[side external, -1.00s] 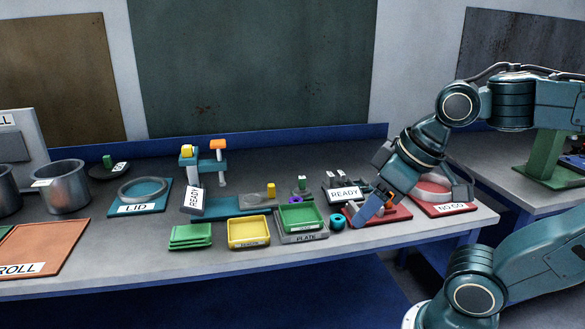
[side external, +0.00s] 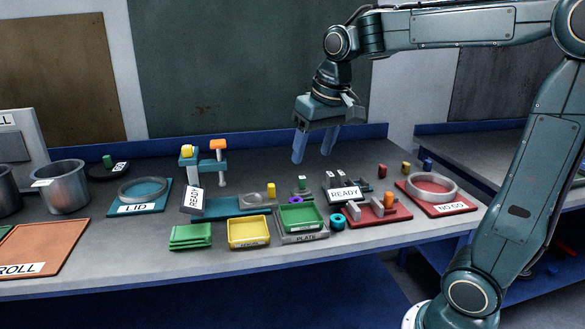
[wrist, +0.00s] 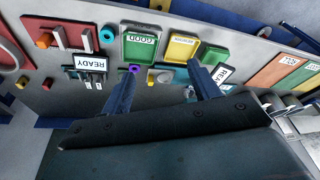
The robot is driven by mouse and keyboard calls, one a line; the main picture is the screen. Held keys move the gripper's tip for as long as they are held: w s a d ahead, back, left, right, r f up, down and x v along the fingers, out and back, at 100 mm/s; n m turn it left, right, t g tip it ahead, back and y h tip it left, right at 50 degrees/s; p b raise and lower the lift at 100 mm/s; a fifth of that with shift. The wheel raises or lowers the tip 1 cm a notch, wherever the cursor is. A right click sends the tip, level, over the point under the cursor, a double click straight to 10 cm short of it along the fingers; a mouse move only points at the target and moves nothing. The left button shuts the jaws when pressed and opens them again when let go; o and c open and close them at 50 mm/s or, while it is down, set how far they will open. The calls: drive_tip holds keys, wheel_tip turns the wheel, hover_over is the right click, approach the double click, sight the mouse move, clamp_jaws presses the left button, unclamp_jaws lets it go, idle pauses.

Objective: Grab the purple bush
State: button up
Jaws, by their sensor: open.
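The purple bush (side external: 295,200) is a small ring behind the green tray (side external: 301,216), near the middle of the bench. It also shows in the wrist view (wrist: 134,69), close in the picture to the tip of my left-hand finger. My gripper (side external: 312,156) is open and empty, fingers pointing down, raised well above the bench and apart from the bush. In the wrist view my gripper (wrist: 163,68) shows both fingers spread with nothing between them.
A yellow tray (side external: 249,232) and a teal ring (side external: 337,221) flank the green tray. Near the bush stand a yellow peg (side external: 271,190) and a READY sign (side external: 345,193). An orange cylinder (side external: 389,200) sits at the red fixture (side external: 403,213) on the right.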

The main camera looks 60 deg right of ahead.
drive_tip(key=w+d+f+m+g, duration=0.2)
drive_tip(key=w+d+f+m, duration=0.1)
drive_tip(key=w+d, duration=0.55)
drive_tip(key=m+g, duration=0.1)
drive_tip(key=m, duration=0.1)
hover_over(295, 199)
wheel_tip(295, 199, down, 8)
drive_tip(key=shift+a+f+y, duration=0.15)
drive_tip(key=shift+y, duration=0.15)
drive_tip(key=shift+f, duration=0.15)
wheel_tip(295, 199, down, 8)
drive_tip(key=shift+f, duration=0.15)
drive_tip(key=shift+f, duration=2.6)
